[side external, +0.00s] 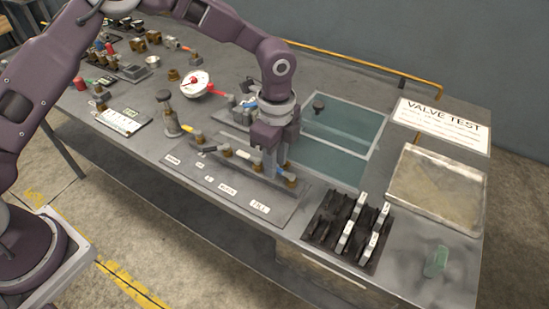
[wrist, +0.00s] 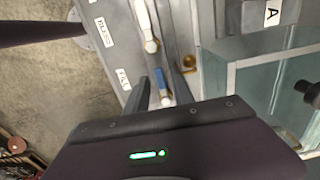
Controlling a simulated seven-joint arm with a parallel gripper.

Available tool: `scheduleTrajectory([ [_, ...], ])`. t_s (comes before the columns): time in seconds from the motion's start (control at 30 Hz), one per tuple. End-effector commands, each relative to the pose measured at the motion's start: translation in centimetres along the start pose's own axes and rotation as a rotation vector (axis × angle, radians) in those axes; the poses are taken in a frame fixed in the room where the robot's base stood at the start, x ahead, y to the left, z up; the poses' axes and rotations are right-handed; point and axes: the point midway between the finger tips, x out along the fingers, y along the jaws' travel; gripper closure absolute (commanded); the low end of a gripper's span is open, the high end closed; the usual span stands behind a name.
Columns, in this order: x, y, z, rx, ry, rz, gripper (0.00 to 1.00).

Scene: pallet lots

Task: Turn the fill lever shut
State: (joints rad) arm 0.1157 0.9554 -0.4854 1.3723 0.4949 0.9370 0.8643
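The fill lever is the blue-handled lever (wrist: 160,82) beside the FILL label (wrist: 123,79) in the wrist view. Its handle lies roughly along the plate's length. In the side view the FILL label (side external: 260,206) is at the right end of the valve plate (side external: 225,190), and my gripper largely hides the lever. My gripper (side external: 276,168) points down over that end valve. In the wrist view the gripper's fingers (wrist: 164,95) stand apart, one on each side of the blue lever. Whether either finger touches it cannot be told.
A neighbouring white lever (wrist: 148,28) sits by the BLEED label (wrist: 103,32). A glass-walled tank (side external: 340,130) stands behind the plate. A black rack with white-topped pieces (side external: 348,235) and a shallow tray (side external: 435,190) are to the right. A gauge (side external: 196,84) stands left.

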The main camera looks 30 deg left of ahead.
Motion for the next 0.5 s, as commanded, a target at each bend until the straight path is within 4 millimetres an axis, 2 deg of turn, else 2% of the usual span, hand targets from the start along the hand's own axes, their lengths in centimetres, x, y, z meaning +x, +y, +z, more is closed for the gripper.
scheduleTrajectory([
  [0.27, 0.0, 0.1, -0.1, -0.035, 0.004, -0.003, 0.66],
  [0.37, 0.0, 0.6, -0.2, -0.16, 0.003, -0.002, 0.66],
  [0.5, 0.0, 1.8, -0.6, -0.446, 0.003, -0.002, 0.66],
])
